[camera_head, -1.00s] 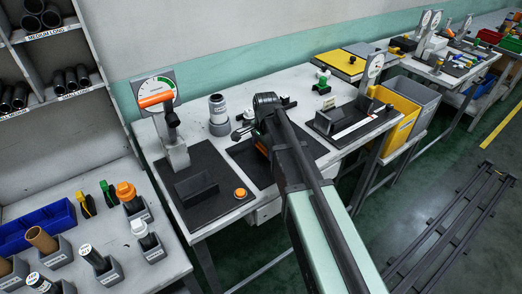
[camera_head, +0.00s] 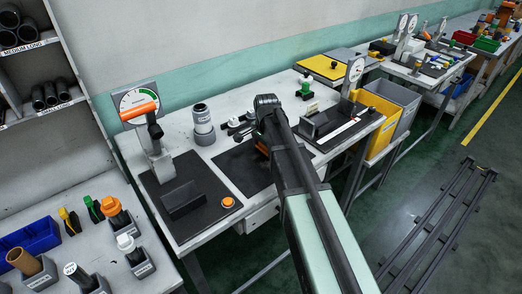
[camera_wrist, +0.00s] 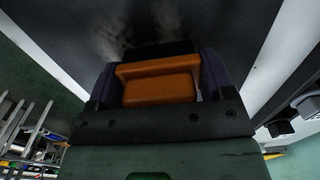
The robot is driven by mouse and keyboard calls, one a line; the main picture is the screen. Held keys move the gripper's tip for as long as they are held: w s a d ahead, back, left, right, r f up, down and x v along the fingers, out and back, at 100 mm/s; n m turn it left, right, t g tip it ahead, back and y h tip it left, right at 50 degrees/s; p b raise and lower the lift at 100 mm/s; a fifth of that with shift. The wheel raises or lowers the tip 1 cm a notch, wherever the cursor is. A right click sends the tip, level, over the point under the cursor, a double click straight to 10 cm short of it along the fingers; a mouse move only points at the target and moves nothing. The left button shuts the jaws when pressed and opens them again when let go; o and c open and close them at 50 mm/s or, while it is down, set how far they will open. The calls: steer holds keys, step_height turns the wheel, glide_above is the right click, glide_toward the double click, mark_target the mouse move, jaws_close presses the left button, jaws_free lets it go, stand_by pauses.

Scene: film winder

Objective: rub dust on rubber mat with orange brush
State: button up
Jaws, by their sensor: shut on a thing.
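In the wrist view my gripper (camera_wrist: 158,82) is shut on the orange brush (camera_wrist: 158,88), with one dark finger on each side of its orange body. The brush's dark bristle end points at the black rubber mat (camera_wrist: 230,35). A dull, smudgy dust patch (camera_wrist: 118,32) shows on the mat just beyond the bristles. I cannot tell whether the bristles touch the mat. In the head view the mat (camera_head: 237,165) lies on the middle of the bench, and my arm covers its right part. Only a bit of orange (camera_head: 262,148) shows by my gripper there.
Left of the mat stands a press-like device with an orange handle (camera_head: 138,112) and a black block (camera_head: 182,200). A grey-white cylinder (camera_head: 203,125) stands behind. To the right is a black tray fixture (camera_head: 325,125). A dial gauge (camera_head: 356,70) stands beyond it.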

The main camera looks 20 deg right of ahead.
mark_target(244, 162)
steer(key=shift+w+d, duration=0.35)
steer(key=shift+d, duration=0.5)
steer(key=shift+w+d, duration=0.3)
steer(key=shift+d, duration=0.5)
steer(key=shift+w+d, duration=0.35)
steer(key=shift+d, duration=0.5)
steer(key=shift+w+a, duration=0.15)
steer(key=shift+w, duration=0.65)
steer(key=shift+s+a+r, duration=0.1)
steer(key=shift+s+a, duration=0.25)
steer(key=shift+a, duration=0.5)
steer(key=shift+s+a, duration=0.35)
steer(key=shift+a, duration=0.45)
steer(key=shift+s+a, duration=0.25)
steer(key=shift+a, duration=0.4)
steer(key=shift+s+a, duration=0.25)
steer(key=shift+a, duration=0.35)
steer(key=shift+s+a, duration=0.25)
steer(key=shift+a, duration=0.45)
steer(key=shift+s+a, duration=0.3)
steer(key=shift+a, duration=0.35)
steer(key=shift+s+a, duration=0.25)
steer(key=shift+a, duration=0.45)
steer(key=shift+s+a+f, duration=0.1)
steer(key=shift+s+a, duration=0.25)
steer(key=shift+a, duration=0.4)
steer(key=shift+s+a+f, duration=0.1)
steer(key=shift+s+a, duration=0.2)
steer(key=shift+a, duration=0.45)
